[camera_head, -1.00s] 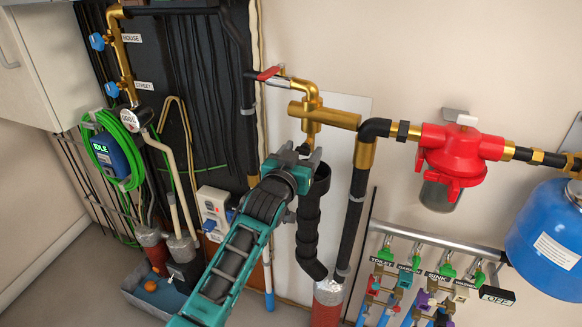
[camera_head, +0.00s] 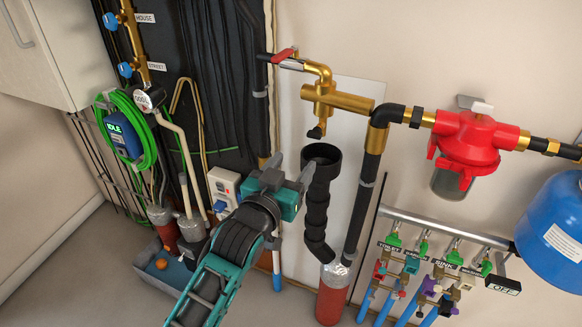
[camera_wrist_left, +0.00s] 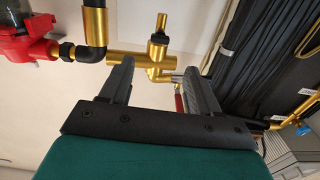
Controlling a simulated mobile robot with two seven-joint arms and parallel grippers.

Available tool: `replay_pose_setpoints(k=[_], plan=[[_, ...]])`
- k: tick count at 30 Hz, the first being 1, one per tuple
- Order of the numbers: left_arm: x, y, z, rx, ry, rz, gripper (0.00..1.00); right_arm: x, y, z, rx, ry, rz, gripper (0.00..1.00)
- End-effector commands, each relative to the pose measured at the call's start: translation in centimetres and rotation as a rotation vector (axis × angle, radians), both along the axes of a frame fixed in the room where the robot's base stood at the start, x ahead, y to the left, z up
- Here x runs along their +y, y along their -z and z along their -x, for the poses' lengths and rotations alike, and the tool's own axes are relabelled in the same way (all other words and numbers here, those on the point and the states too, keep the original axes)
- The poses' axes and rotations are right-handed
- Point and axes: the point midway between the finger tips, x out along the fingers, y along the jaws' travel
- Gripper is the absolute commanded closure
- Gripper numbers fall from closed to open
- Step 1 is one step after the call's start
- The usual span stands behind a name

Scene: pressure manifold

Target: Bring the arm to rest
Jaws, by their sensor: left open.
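My left arm comes in from the bottom, and my left gripper (camera_head: 291,166) is open and empty in front of the wall. It also shows in the left wrist view (camera_wrist_left: 157,72), with nothing between its two dark fingers. In the head view it is below and left of the brass tee fitting (camera_head: 345,101) and beside the open black funnel (camera_head: 322,153). I cannot tell the depth gap to the funnel. In the wrist view the brass fitting (camera_wrist_left: 140,62) shows beyond the fingers. My right gripper is not in view.
A red-handled valve (camera_head: 284,55) feeds the brass fitting. A red filter (camera_head: 468,140) and blue tank (camera_head: 552,225) are at the right, above and beside a labelled valve manifold (camera_head: 440,237).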

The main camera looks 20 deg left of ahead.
Motion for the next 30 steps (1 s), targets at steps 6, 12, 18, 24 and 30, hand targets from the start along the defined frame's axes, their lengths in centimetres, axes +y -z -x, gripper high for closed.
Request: replay_pose_setpoints(k=[6, 12, 18, 24, 30], plan=[[0.0, 0.0, 0.0, 0.000, 0.000, 0.000, 0.38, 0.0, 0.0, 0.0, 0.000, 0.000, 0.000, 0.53], [-0.1, 2.7, 1.1, 0.057, 0.012, -0.011, 0.38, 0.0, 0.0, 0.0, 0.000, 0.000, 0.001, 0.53], [-0.6, 12.9, 7.7, 0.293, 0.072, -0.049, 0.38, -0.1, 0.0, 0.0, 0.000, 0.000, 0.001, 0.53], [-1.0, 20.8, 15.9, 0.510, 0.134, -0.072, 0.38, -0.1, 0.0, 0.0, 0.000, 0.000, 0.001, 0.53], [-1.2, 23.6, 19.8, 0.599, 0.162, -0.079, 0.38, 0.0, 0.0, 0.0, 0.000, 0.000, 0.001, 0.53]])
